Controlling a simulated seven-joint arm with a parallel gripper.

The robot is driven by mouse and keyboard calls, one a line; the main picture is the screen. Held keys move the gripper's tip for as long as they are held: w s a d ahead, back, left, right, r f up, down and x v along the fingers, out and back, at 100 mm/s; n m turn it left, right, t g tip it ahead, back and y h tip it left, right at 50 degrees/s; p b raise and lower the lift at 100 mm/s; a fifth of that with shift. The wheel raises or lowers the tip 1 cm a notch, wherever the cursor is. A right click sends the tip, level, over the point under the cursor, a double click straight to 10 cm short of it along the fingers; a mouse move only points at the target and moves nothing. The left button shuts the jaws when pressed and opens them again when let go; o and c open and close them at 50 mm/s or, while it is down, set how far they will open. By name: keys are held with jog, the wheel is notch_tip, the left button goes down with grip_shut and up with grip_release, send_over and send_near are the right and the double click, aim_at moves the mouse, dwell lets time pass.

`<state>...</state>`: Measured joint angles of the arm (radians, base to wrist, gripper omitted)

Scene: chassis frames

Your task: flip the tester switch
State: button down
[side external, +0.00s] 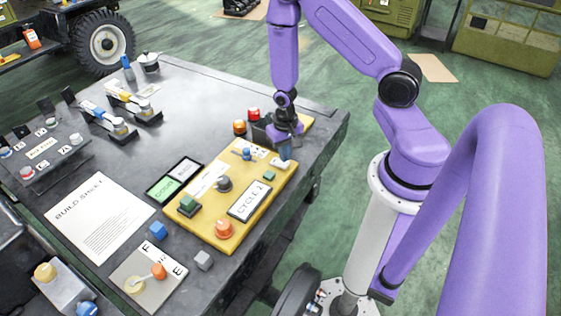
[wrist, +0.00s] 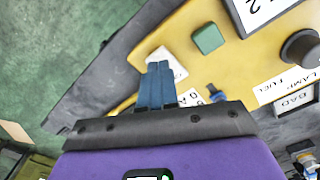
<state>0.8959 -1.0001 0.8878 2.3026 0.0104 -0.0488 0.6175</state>
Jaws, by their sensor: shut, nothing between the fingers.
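The yellow tester panel (side external: 205,228) lies on the dark table. It also fills much of the wrist view (wrist: 180,40). It carries a black knob (side external: 224,183), a small blue toggle (side external: 247,153) and a white piece (side external: 284,164) at its right end. Which of these is the tester switch I cannot tell. My gripper (side external: 286,154) is shut and empty, pointing down over the right end of the panel. In the wrist view its blue fingertips (wrist: 160,66) overlap the white piece (wrist: 170,63); contact is unclear. The blue toggle (wrist: 217,92) stands beside the fingers.
The panel also holds a green block (side external: 269,175), a green button (side external: 189,205), an orange button (side external: 224,229) and a "CYCLE 2" label (side external: 249,201). Red (side external: 254,113) and amber (side external: 239,127) domes stand behind. A build sheet (side external: 100,217) lies left.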

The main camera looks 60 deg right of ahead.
jog(key=shift+f, duration=0.95)
dwell(0.7)
jog(key=shift+r, duration=3.55)
jog(key=s+a+r+n, duration=0.5)
jog(key=a+r+n, duration=0.4)
jog(key=a+r, duration=0.25)
jog(key=s+a+r+n, duration=0.1)
jog(key=s+r+n, duration=0.8)
jog(key=s, duration=0.3)
jog(key=shift+s+a+n, duration=0.25)
jog(key=shift+a+n, duration=0.05)
